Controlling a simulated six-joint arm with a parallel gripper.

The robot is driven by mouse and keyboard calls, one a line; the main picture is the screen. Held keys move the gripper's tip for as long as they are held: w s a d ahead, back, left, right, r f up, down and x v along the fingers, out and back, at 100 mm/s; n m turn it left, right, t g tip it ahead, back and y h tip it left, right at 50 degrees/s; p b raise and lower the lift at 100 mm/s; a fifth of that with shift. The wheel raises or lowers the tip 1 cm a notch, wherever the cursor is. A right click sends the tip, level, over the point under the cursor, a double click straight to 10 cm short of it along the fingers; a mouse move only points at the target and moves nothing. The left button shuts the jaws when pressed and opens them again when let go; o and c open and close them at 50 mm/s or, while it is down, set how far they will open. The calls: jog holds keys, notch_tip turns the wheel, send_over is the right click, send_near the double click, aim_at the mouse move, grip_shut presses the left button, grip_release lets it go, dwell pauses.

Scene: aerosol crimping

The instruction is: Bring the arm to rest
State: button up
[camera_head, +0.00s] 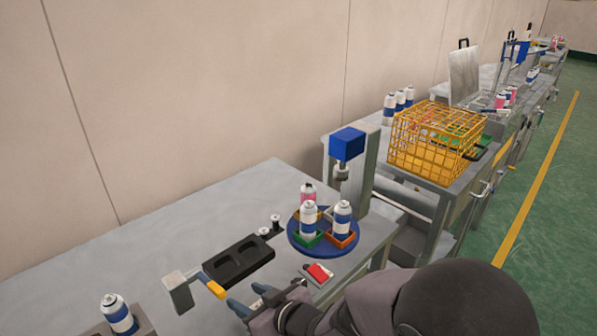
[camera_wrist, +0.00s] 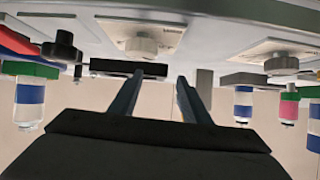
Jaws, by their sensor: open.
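My gripper (camera_head: 249,298) is at the front edge of the grey table in the head view, partly hidden by my own arm. In the wrist view its two fingers (camera_wrist: 158,77) stand apart with nothing between them. A blue round turntable (camera_head: 322,250) carries a blue-and-white can (camera_head: 308,222), another blue-and-white can (camera_head: 342,220) and a pink can (camera_head: 307,193). The press with a blue head (camera_head: 347,145) stands behind it. A further blue-and-white can (camera_head: 118,315) stands on a grey block at the lower left.
A red part (camera_head: 318,271) lies right of my gripper. A yellow wire basket (camera_head: 432,145) stands on the neighbouring bench. The table's back left is bare.

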jog(key=w+d+h, duration=0.1)
jog(key=w+d, duration=0.1)
jog(key=d, duration=0.1)
jog(key=w+d+r+t, duration=0.1)
jog(key=w+d, duration=0.1)
jog(key=d, duration=0.1)
jog(key=w+d+r+n+h, duration=0.1)
jog(key=w+d, duration=0.1)
jog(key=d, duration=0.1)
jog(key=shift+r+t+h, duration=0.25)
jog(key=shift+t+h, duration=0.05)
jog(key=shift+t, duration=0.1)
jog(key=d+h, duration=0.1)
jog(key=d, duration=0.1)
jog(key=w+d+r+h+p, duration=0.1)
jog(key=d, duration=0.2)
jog(key=d+r+p, duration=0.1)
jog(key=d, duration=0.2)
jog(key=shift+w+r+h, duration=0.15)
jog(key=shift+w+h, duration=0.15)
jog(key=shift+h, duration=0.1)
jog(key=s+d+m+g+h+p, duration=0.4)
jog(key=s+d+m+g+p, duration=0.15)
jog(key=s+d+p, duration=0.35)
jog(key=s+r+m+g+p, duration=0.3)
jog(key=s+m+g, duration=0.1)
jog(key=s, duration=1)
jog(key=shift+d+g+y, duration=0.2)
jog(key=shift+g+y, duration=0.1)
jog(key=shift+g, duration=0.05)
